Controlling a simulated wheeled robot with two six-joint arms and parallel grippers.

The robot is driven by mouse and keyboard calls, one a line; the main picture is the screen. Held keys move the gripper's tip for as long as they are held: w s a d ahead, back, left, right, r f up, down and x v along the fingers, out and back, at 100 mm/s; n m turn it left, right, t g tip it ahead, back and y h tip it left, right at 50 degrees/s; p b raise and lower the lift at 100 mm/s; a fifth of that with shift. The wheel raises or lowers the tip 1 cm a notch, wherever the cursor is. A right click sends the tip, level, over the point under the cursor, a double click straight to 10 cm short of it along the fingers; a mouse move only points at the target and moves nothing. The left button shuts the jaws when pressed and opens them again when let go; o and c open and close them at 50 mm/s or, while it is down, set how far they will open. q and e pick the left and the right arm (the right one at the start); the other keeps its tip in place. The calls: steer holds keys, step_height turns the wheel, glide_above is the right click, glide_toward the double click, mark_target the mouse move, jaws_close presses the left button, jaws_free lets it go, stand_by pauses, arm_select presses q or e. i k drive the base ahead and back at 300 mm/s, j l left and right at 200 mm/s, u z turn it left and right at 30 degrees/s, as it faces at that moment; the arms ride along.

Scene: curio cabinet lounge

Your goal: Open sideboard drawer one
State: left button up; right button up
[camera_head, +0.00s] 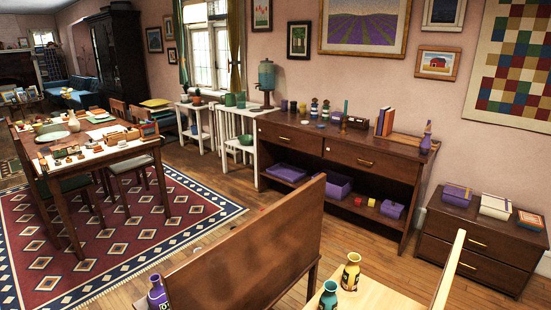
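The sideboard (399,188) is a dark brown wooden piece against the pink wall, right of centre. Two drawers sit side by side under its top. The left drawer (290,139) and the right drawer (371,163) each have a small brass handle, and both look shut. I cannot tell from the picture which one is drawer one. Below them is an open shelf with purple boxes, a red and a yellow item. Neither of my grippers shows in the head view.
A dark wooden bench back (250,250) and a pale table (378,296) with small vases stand in front of the sideboard. A low two-drawer chest (482,235) stands to its right. Wood floor is clear directly before the sideboard. A dining table (92,157) stands left.

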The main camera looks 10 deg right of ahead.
mark_target(308, 143)
steer(key=l, duration=0.9)
steer(key=k+l, duration=0.15)
steer(key=l, duration=1.7)
steer(key=i+l, duration=0.2)
steer(key=l, duration=0.2)
steer(key=i+l, duration=0.2)
steer(key=l, duration=0.2)
steer(key=i+l, duration=0.15)
steer(key=l, duration=0.25)
steer(key=i+l, duration=0.2)
steer(key=l, duration=0.15)
steer(key=i+l+z, duration=0.1)
steer(key=l, duration=0.3)
steer(key=i+l, duration=0.15)
steer(key=i, duration=0.5)
steer(key=i+l, duration=0.15)
steer(key=i, duration=0.5)
steer(key=i+l, duration=0.15)
steer(key=i, duration=0.5)
steer(key=i+j, duration=0.15)
steer(key=i, duration=0.25)
